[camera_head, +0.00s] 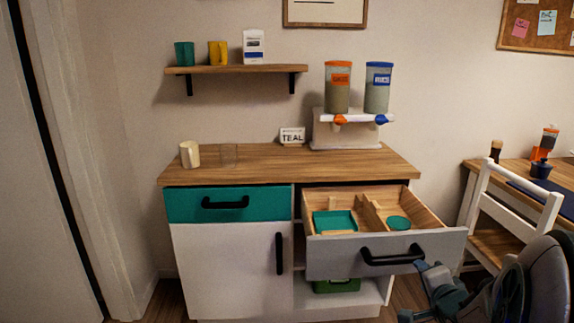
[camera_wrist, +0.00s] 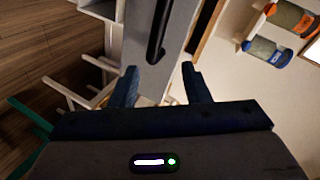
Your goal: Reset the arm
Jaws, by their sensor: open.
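My gripper (camera_head: 432,289) is at the lower right in the head view, just in front of the right end of the open drawer. In the wrist view its two fingers (camera_wrist: 160,86) are apart with nothing between them. The grey drawer front (camera_head: 340,261) and its black handle (camera_head: 392,256) lie to the left of my gripper. The handle (camera_wrist: 160,30) also shows ahead of the fingers in the wrist view, and the gripper looks apart from it. The drawer is pulled out and holds a teal square tray (camera_head: 335,221) and a teal round piece (camera_head: 398,223).
A white chair (camera_head: 498,205) and desk stand close at right. A green item (camera_head: 337,286) sits below the drawer.

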